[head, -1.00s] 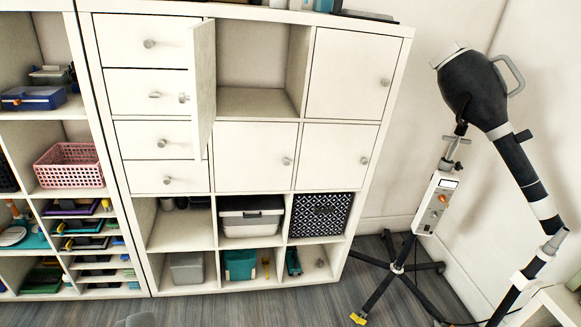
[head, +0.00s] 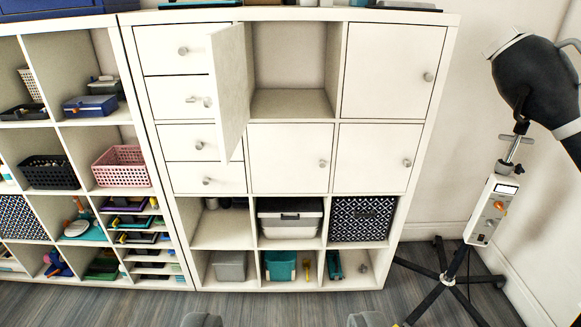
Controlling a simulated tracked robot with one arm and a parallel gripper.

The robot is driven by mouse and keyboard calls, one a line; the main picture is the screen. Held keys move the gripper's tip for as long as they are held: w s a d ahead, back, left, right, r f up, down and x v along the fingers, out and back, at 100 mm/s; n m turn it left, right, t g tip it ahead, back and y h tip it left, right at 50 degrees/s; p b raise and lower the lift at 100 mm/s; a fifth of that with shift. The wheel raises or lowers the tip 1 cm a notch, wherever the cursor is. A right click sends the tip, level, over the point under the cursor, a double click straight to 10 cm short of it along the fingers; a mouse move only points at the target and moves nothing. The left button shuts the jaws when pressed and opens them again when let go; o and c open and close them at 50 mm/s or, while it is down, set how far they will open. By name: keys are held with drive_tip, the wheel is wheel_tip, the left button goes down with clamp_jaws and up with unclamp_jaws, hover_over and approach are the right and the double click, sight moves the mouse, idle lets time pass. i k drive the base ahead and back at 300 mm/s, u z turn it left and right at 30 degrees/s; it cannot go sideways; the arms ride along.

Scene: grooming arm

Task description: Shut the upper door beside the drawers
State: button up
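The upper door (head: 229,90) is a white panel beside the drawers (head: 178,96). It is hinged at the left side of its compartment and stands swung well out towards me. Its round knob (head: 207,101) shows at its left, over the drawer fronts. The open compartment (head: 289,62) behind it looks empty. My gripper (head: 285,320) shows only as two grey fingertips at the bottom edge, wide apart with nothing seen between them. It is below the door in the picture and not touching it.
Closed doors (head: 394,72) fill the squares to the right and below. A grey-lidded box (head: 290,218) and a patterned bin (head: 360,219) sit in lower cubbies. A black stand with a white control box (head: 490,211) is at right. Floor (head: 130,308) in front looks clear.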

sight(225, 47)
drive_tip(key=z, duration=0.05)
drive_tip(key=i, duration=1)
drive_tip(key=u, duration=0.4)
drive_tip(key=k, duration=1.15)
drive_tip(key=z, duration=0.35)
drive_tip(key=i, duration=1)
drive_tip(key=u, duration=0.05)
